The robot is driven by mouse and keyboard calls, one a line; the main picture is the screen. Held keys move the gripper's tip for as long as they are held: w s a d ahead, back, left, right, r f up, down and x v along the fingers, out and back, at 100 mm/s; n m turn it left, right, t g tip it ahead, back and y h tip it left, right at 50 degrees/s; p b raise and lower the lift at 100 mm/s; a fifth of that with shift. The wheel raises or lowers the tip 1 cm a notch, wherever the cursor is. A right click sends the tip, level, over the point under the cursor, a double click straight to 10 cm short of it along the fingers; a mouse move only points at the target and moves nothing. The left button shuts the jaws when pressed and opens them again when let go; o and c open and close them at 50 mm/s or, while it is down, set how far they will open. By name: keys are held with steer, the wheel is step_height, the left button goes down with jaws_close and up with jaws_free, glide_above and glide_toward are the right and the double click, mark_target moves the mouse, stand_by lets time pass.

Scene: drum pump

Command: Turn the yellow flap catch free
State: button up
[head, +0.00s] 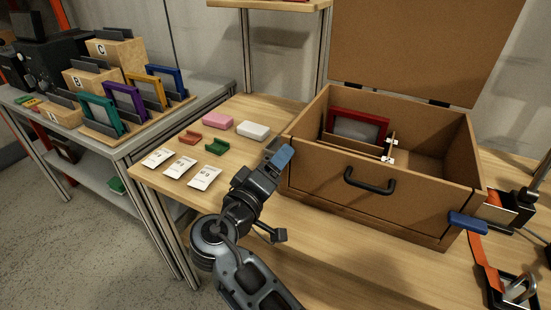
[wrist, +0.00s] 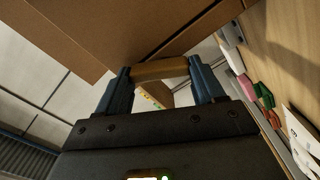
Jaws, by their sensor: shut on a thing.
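The wooden box (head: 330,190) stands on the bench with its lid (head: 420,50) raised. Its front flap, with a black handle (head: 368,182), is upright. My gripper (head: 283,157) is at the box's left front corner. In the wrist view my gripper (wrist: 160,72) has its blue fingers shut on the yellow catch (wrist: 158,69), a short bar spanning between the fingertips beside the brown box wall. In the head view the catch is hidden by my gripper. A blue catch (head: 467,222) sits at the box's right front corner.
A red frame (head: 358,122) stands inside the box. Pink, white, red and green blocks (head: 216,145) and white cards (head: 180,166) lie left of the box. An orange strap (head: 484,265) and a padlock (head: 520,290) are at the right.

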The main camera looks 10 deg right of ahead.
steer(key=shift+a+f+n+p, duration=0.15)
steer(key=shift+n+p, duration=1.5)
steer(key=shift+n, duration=1.25)
steer(key=o, duration=1)
steer(key=shift+o, duration=0.2)
steer(key=v, duration=0.7)
steer(key=shift+s+b, duration=0.3)
steer(key=shift+a, duration=0.2)
